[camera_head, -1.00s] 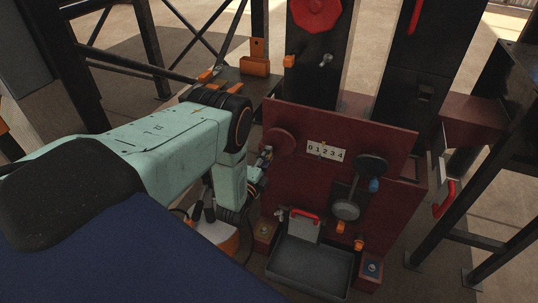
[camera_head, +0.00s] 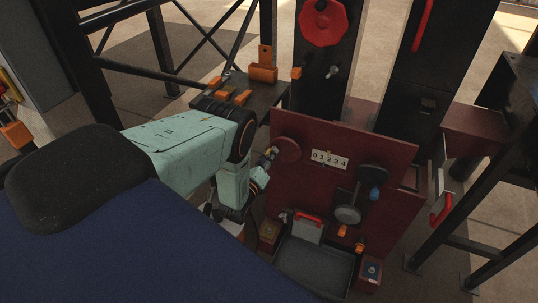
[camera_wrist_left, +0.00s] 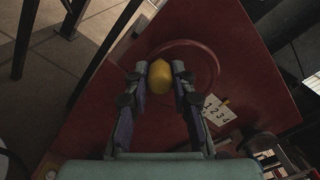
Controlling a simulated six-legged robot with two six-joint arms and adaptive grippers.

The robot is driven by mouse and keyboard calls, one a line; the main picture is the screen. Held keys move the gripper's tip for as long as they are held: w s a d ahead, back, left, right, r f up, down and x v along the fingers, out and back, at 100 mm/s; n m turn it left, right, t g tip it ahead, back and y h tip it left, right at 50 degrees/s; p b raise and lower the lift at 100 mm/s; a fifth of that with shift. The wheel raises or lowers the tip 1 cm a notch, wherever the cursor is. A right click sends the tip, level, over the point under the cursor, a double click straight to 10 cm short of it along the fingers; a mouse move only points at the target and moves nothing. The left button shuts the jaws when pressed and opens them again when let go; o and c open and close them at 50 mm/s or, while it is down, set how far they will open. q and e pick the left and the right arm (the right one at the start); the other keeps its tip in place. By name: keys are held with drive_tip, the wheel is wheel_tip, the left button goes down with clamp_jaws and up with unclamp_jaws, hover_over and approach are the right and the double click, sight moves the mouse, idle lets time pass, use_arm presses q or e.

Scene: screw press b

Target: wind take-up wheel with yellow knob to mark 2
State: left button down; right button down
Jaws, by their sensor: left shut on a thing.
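The take-up wheel (camera_head: 287,150) is a dark red disc on the left of the red panel; it also shows in the left wrist view (camera_wrist_left: 208,58). Its yellow knob (camera_wrist_left: 160,76) sits between the two fingers of my left gripper (camera_wrist_left: 159,83), which is shut on it. In the head view my left gripper (camera_head: 268,157) is at the wheel's left edge and partly hides the knob. A white scale plate (camera_head: 329,160) marked 0 to 4 is right of the wheel. A small yellow pointer shows at its top edge, near the middle; its exact mark is too small to tell. My right gripper is not in view.
Right of the scale are a black wheel (camera_head: 373,174) with a blue knob (camera_head: 375,193) and a round grey disc (camera_head: 348,214). A grey tray (camera_head: 314,265) is below, with a red-handled part (camera_head: 308,218) at its back. A red octagonal handwheel (camera_head: 323,22) is above.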

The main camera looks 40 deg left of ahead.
use_arm(q)
drive_tip(key=shift+r+m+p, duration=0.3)
drive_tip(key=shift+m, duration=0.5)
drive_tip(key=shift+d, duration=0.1)
drive_tip(key=c, duration=1.1)
unclamp_jaws()
drive_tip(key=v, duration=1.2)
drive_tip(key=shift+r, duration=0.1)
